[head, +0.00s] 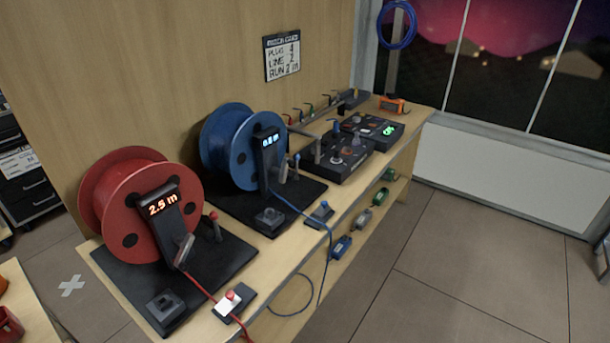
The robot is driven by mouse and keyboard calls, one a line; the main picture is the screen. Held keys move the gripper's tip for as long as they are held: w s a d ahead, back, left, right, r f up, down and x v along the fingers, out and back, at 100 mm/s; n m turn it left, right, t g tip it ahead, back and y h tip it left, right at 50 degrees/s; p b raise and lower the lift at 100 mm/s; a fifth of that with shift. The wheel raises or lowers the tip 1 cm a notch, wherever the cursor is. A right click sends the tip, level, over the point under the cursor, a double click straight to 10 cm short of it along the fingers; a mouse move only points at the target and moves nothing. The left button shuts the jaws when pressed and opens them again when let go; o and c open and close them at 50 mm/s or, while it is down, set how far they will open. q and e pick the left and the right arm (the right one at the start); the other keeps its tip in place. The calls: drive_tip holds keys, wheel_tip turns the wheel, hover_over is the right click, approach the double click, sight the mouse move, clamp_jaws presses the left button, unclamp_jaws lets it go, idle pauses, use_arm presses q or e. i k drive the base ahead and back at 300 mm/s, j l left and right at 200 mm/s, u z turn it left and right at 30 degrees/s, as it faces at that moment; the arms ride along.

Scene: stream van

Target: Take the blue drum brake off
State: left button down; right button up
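The blue drum (222,143) stands on a black base plate (252,215) on the wooden bench. A dark post with a lit blue display (269,143), too small to read surely, stands in front of it. Beside the post are a grey handle (281,170) and a short upright lever with a blue knob (296,161); I cannot tell which is the brake or how it is set. A blue cable (303,205) runs from the drum over the bench's front edge. Neither of my grippers is in view.
A red drum (125,205) with a "2.5 m" display stands nearer on the left, with a red-knobbed lever (214,222). Black control boxes (340,157) stand farther right. Small boxes sit on a lower shelf (333,262). The floor (455,260) in front is clear.

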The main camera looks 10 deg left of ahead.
sight(296, 158)
drive_tip(key=i+l+u, duration=0.1)
drive_tip(key=i+l, duration=0.15)
drive_tip(key=i+l+u, duration=0.15)
drive_tip(key=i+l, duration=0.15)
drive_tip(key=l, duration=0.15)
drive_tip(key=i+l+u, duration=0.1)
drive_tip(key=l, duration=0.25)
drive_tip(key=i+l+u, duration=0.15)
drive_tip(key=i+l, duration=0.2)
drive_tip(key=i+l+u, duration=0.1)
drive_tip(key=l, duration=0.4)
drive_tip(key=i+l+u, duration=0.1)
drive_tip(key=i+l, duration=0.2)
drive_tip(key=l, duration=0.15)
drive_tip(key=i+l+u, duration=0.15)
drive_tip(key=l, duration=0.3)
drive_tip(key=i+l+u, duration=0.1)
drive_tip(key=l, duration=0.4)
drive_tip(key=i, duration=0.05)
